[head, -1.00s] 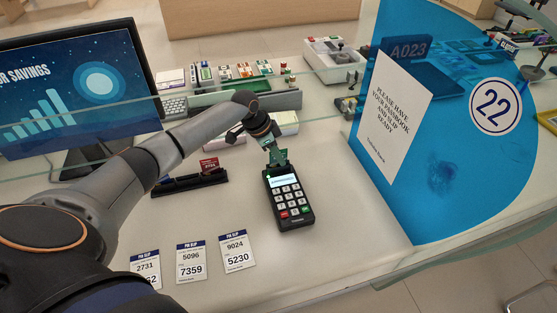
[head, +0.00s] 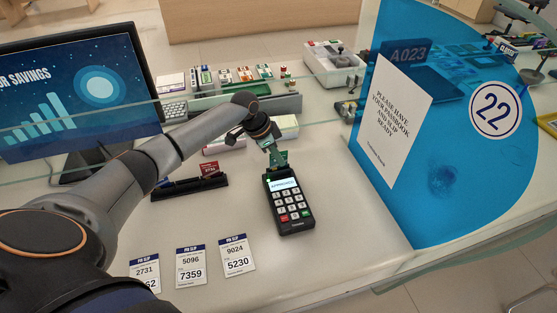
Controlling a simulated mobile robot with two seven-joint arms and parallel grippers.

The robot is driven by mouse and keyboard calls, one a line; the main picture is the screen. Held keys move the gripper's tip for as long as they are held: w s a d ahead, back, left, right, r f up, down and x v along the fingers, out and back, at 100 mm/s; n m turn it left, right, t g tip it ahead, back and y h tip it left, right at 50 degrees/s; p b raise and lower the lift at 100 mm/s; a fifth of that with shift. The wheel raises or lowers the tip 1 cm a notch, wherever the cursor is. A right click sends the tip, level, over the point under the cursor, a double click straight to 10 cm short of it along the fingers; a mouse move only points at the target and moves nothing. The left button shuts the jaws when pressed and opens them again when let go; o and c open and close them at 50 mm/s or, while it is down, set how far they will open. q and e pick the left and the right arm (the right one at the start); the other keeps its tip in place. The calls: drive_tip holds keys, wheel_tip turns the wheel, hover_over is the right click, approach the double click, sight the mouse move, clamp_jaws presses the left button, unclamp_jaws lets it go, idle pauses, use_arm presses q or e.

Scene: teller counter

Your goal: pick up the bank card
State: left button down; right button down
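A green bank card (head: 282,158) stands in the top end of a black card terminal (head: 289,203) on the counter. The terminal's lit screen reads APPROVED. My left gripper (head: 272,149) points down at the card's upper end, and its fingers overlap the card in the head view. The fingers are small and dark, so I cannot tell whether they are closed on it. A red card (head: 209,169) stands in a black slotted holder (head: 186,187) left of the terminal. My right gripper is not in view.
Several PIN slips (head: 191,265) lie at the front left. A monitor (head: 75,88) stands at the back left. A clear glass screen crosses behind the terminal, and a blue panel (head: 435,185) with a notice (head: 394,119) stands at the right. The counter right of the terminal is clear.

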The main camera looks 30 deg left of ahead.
use_arm(q)
wheel_tip(320, 180, up, 2)
drive_tip(key=shift+w+r, duration=0.1)
drive_tip(key=shift+r, duration=0.15)
drive_tip(key=s+d+r, duration=0.6)
drive_tip(key=d+r, duration=0.3)
drive_tip(key=d, duration=0.3)
drive_tip(key=shift+d+r, duration=0.4)
wheel_tip(320, 180, up, 4)
drive_tip(key=p, duration=0.2)
drive_tip(key=shift+r+p, duration=0.25)
drive_tip(key=shift+p, duration=0.1)
drive_tip(key=shift+w+a+f, duration=0.1)
